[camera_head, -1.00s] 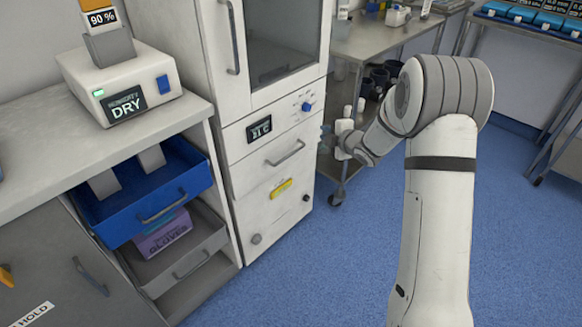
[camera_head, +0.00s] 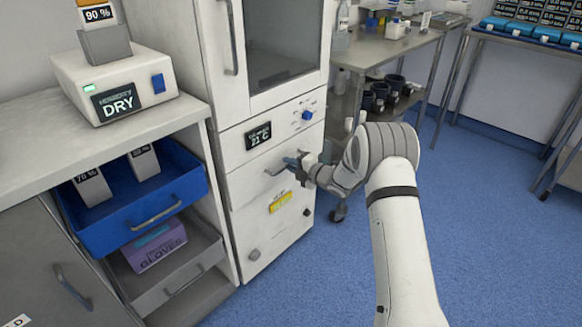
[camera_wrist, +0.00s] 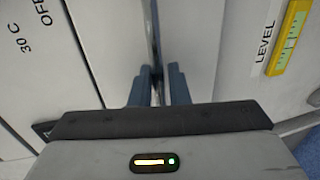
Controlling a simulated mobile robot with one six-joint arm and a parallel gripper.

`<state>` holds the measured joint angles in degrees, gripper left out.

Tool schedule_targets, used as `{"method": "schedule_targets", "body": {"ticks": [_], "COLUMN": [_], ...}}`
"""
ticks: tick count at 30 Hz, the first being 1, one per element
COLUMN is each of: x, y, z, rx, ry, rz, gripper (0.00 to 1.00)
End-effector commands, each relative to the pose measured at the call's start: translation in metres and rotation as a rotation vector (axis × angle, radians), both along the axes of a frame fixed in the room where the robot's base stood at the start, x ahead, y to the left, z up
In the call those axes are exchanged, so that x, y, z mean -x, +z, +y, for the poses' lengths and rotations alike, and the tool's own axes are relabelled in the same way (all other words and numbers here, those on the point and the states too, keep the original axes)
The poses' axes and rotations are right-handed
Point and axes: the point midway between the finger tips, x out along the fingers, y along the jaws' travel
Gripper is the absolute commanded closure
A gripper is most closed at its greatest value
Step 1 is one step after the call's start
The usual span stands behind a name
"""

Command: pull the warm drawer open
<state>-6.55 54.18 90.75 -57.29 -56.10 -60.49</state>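The warm drawer (camera_head: 240,182) is the white front below the 21 C display panel (camera_head: 258,135) on the tall white cabinet. It looks flush with the cabinet. Its bar handle (camera_head: 275,171) is partly hidden by my gripper (camera_head: 296,161). In the wrist view the handle (camera_wrist: 156,45) runs between the blue-grey fingers of my gripper (camera_wrist: 158,82). The fingers stand on both sides of the bar with a small gap showing, so they look open around it, not clamped.
A blue drawer (camera_head: 112,236) and a grey drawer (camera_head: 160,292) with a gloves box stand open at left. A yellow level label (camera_head: 281,202) is below the handle. A steel cart (camera_head: 385,50) stands behind my arm. The blue floor (camera_head: 300,290) in front is clear.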

Motion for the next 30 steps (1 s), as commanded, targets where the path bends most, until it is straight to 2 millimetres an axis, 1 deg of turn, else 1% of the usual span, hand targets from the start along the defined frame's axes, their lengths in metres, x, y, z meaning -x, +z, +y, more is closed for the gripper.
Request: {"method": "schedule_targets", "body": {"ticks": [8, 14, 15, 25, 26, 30], "x": [-0.0019, -0.0016, -0.0016, -0.0013, -0.0012, 0.0002], "y": [0.0001, 0.0, -0.0001, -0.0004, -0.0005, -0.0009], "z": [0.0024, 0.0026, 0.0026, 0.003, -0.0012, 0.0001], "rx": [0.0, 0.0, 0.0, 0.001, 0.001, 0.001], "ry": [-0.001, 0.0, 0.0, 0.001, 0.0, 0.001], "rz": [0.0, 0.0, 0.0, 0.001, 0.001, 0.002], "gripper": [0.85, 0.99, 1.0, 1.0, 1.0, 1.0]}}
